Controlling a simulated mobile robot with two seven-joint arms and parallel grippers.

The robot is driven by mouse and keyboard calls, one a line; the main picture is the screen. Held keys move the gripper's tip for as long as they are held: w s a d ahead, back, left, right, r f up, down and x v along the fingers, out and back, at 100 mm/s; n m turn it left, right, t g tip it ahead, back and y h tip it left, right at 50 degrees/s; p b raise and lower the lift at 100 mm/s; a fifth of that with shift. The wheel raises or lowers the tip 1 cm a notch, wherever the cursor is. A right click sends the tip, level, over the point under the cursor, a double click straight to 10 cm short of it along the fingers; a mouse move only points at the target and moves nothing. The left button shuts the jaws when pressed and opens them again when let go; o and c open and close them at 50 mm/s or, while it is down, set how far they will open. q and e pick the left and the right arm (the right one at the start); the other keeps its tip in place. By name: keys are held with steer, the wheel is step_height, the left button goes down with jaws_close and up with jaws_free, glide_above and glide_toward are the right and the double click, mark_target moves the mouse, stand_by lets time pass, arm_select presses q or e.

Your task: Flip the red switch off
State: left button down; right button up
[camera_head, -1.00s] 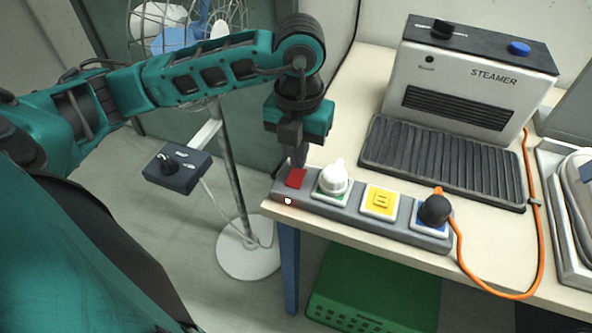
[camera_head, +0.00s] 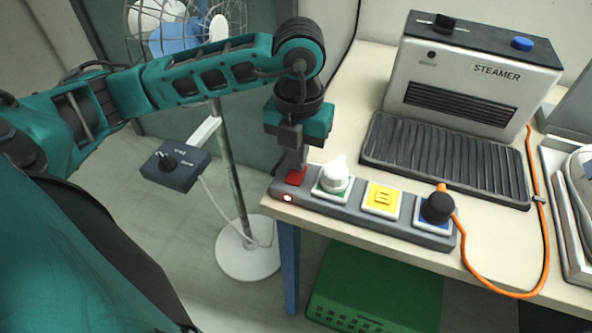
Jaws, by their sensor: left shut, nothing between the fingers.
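The red switch (camera_head: 297,177) sits at the left end of a grey power strip (camera_head: 386,219) along the front edge of the table. A small light (camera_head: 288,198) on the strip's front, below the switch, glows whitish red. My left gripper (camera_head: 294,168) points down from above with its fingers shut and empty. Its tips are at the back edge of the red switch and hide part of it; they look to touch it, but I cannot tell for sure. My right gripper is not in view.
The strip also holds a white plug (camera_head: 336,175), a yellow socket (camera_head: 382,199) and a black plug (camera_head: 438,207) with an orange cable. A steamer (camera_head: 466,85) stands behind on the table (camera_head: 340,121). A fan's control box (camera_head: 175,165) is at left, a green crate (camera_head: 372,285) below.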

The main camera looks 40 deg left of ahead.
arm_select(q)
steer(key=shift+f+b, duration=0.35)
steer(key=shift+f, duration=0.05)
steer(key=shift+r, duration=0.1)
steer(key=shift+r+p, duration=2.6)
steer(key=shift+r, duration=0.85)
